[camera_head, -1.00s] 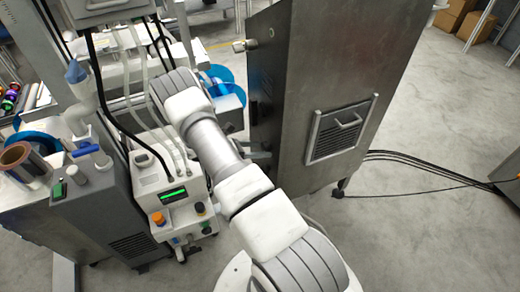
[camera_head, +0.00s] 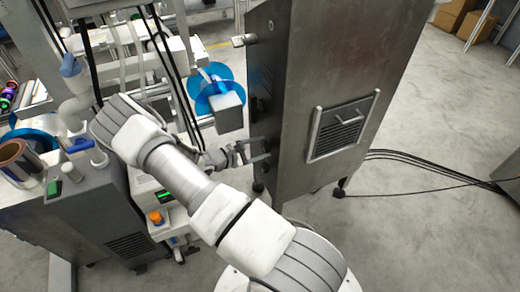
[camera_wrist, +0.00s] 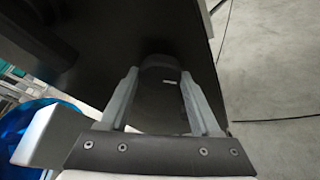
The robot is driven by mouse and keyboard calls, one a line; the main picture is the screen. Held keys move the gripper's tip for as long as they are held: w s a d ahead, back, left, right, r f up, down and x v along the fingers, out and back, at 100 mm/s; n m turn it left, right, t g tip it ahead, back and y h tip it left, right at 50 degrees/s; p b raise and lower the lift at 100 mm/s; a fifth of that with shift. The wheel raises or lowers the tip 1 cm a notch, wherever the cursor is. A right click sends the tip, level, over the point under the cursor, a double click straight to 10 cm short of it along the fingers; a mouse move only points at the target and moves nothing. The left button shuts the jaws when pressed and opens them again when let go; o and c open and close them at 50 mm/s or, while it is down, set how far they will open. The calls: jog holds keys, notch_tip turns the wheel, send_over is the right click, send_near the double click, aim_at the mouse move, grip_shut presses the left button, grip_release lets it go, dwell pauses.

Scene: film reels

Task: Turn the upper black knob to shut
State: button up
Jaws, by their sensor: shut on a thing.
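The black knob (camera_wrist: 160,88) is a dark round shape with a small pale mark, on a black panel (camera_wrist: 110,35) in the wrist view. My gripper (camera_wrist: 160,74) is shut on it, one finger on each side. In the head view my gripper (camera_head: 258,151) reaches the dark left face of the tall metal cabinet (camera_head: 330,70); the knob is hard to make out there. Dark panel and poor light hide the knob's exact angle.
A blue reel (camera_head: 215,88) with a grey block stands left of the cabinet. A white control box with an orange button (camera_head: 156,218) lies under my arm.

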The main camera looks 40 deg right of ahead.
jog(key=m+t, duration=0.1)
jog(key=m+h+b, duration=0.1)
jog(key=m, duration=0.1)
jog(key=shift+a+f+t, duration=0.1)
jog(key=shift+f+t, duration=0.1)
jog(key=shift+t, duration=0.2)
jog(key=m+t+h+b, duration=0.1)
jog(key=m, duration=0.3)
jog(key=shift+h, duration=0.4)
jog(key=shift+m, duration=0.3)
jog(key=o, duration=1.4)
jog(key=shift+s, duration=0.1)
jog(key=s+a+p, duration=0.1)
jog(key=a, duration=0.4)
jog(key=a+p, duration=0.1)
jog(key=a, duration=0.5)
jog(key=s+a+r+p, duration=0.1)
jog(key=a, duration=0.5)
jog(key=shift+s+a+p, duration=0.1)
jog(key=shift+s+p, duration=0.2)
